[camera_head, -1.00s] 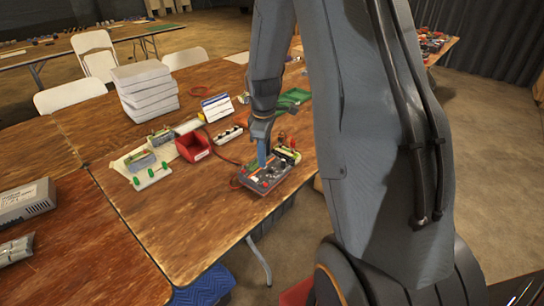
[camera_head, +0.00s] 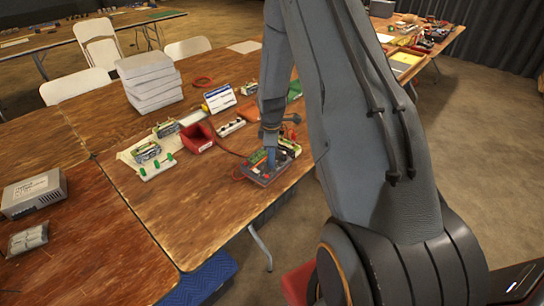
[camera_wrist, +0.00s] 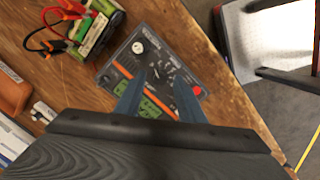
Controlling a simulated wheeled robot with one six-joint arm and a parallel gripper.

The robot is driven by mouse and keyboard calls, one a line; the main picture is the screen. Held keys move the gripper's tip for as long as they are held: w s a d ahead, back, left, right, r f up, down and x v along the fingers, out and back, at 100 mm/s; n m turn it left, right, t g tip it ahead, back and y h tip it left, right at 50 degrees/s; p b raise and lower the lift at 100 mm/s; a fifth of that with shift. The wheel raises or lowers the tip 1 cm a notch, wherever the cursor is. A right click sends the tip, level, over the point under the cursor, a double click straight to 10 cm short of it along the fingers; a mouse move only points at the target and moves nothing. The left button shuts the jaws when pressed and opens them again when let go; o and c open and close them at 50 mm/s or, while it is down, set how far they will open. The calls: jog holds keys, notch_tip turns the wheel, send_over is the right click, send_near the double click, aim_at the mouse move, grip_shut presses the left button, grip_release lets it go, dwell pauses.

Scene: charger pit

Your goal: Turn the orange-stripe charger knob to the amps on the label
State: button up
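The charger (camera_wrist: 163,62) is a dark grey box with an orange stripe, near the table's front edge. It also shows in the head view (camera_head: 256,177), partly behind my gripper. In the wrist view its face carries a white knob (camera_wrist: 138,47), smaller dark controls, a red button (camera_wrist: 197,90) and green panels (camera_wrist: 150,108). My gripper (camera_wrist: 158,82) has two blue fingers, spread apart over the charger face with nothing visibly held. In the head view my gripper (camera_head: 271,155) points down at the charger. Label text and knob setting are too small to read.
A battery with red and black clips (camera_wrist: 97,30) stands beside the charger. A red bin (camera_head: 198,138), a green-knobbed board (camera_head: 152,168), a white-blue sign (camera_head: 219,99) and a stack of white cases (camera_head: 150,82) are farther left. Bare table (camera_head: 190,215) lies left of the charger.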

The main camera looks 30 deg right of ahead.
jog(key=shift+f, duration=0.2)
grip_shut()
